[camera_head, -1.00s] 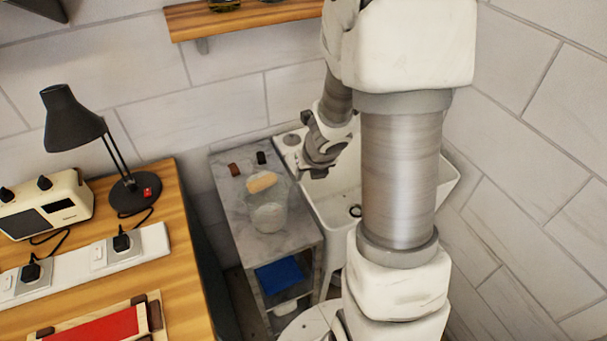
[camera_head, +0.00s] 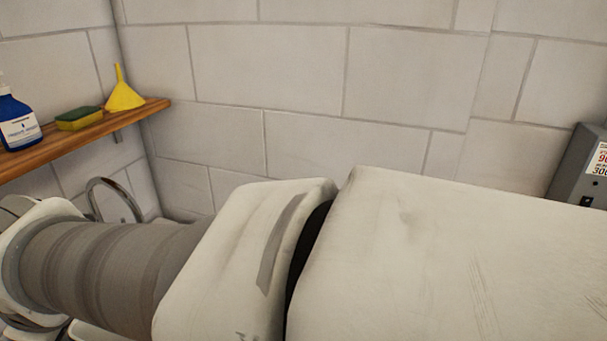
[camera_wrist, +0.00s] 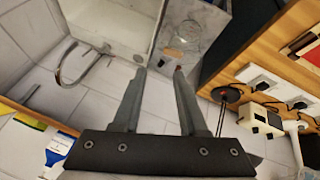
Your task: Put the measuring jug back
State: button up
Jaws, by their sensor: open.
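The measuring jug seems to be the clear, see-through vessel (camera_wrist: 188,38) at the top of the wrist view, on the grey marble-look stand beside the white sink. Its outline is faint and I cannot make out a handle or markings. My gripper (camera_wrist: 160,72) is open, with nothing between its fingers. The fingertips appear just below the jug in the picture and apart from it. In the head view my arm fills the lower part; the jug and my gripper are not seen there.
The white sink (camera_wrist: 110,22) and its curved tap (camera_wrist: 82,62) lie left of the jug. A wooden bench with a black lamp (camera_wrist: 228,94) and power strip (camera_wrist: 272,82) is right. A wall shelf (camera_head: 100,130) holds a blue bottle (camera_head: 18,128), sponge (camera_head: 79,119) and yellow funnel (camera_head: 123,94).

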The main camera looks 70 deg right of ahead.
jog(key=s+a+m+y, duration=0.1)
jog(key=s+a+m, duration=0.1)
jog(key=s+a, duration=0.2)
jog(key=shift+s+r+m+y, duration=0.3)
jog(key=shift+r+m+y, duration=0.05)
jog(key=shift+m+y, duration=0.05)
jog(key=shift+a, duration=0.25)
